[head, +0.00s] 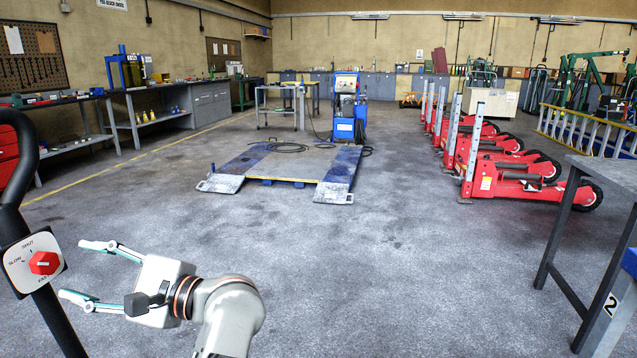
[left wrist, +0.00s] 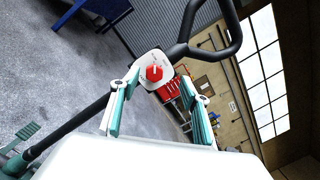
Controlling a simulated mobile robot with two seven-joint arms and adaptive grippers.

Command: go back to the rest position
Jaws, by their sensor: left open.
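My left gripper (head: 72,270) is open and empty in the lower left of the head view, its two fingers spread and pointing left. Facing it is a red knob (head: 43,263) on a white dial plate (head: 22,281) lettered slow, shut and fast. The plate sits on a black bent handle (head: 14,180) at the left edge. In the left wrist view the red knob (left wrist: 154,73) shows beyond and between the open fingertips, apparently apart from them. The knob's exact setting is too small to tell. My right gripper is not in view.
A blue low platform lift (head: 345,170) stands mid-floor. Red wheeled jacks (head: 500,185) line the right. A dark metal table (head: 600,175) is at the near right. Workbenches (head: 150,125) run along the left wall. The grey floor between is clear.

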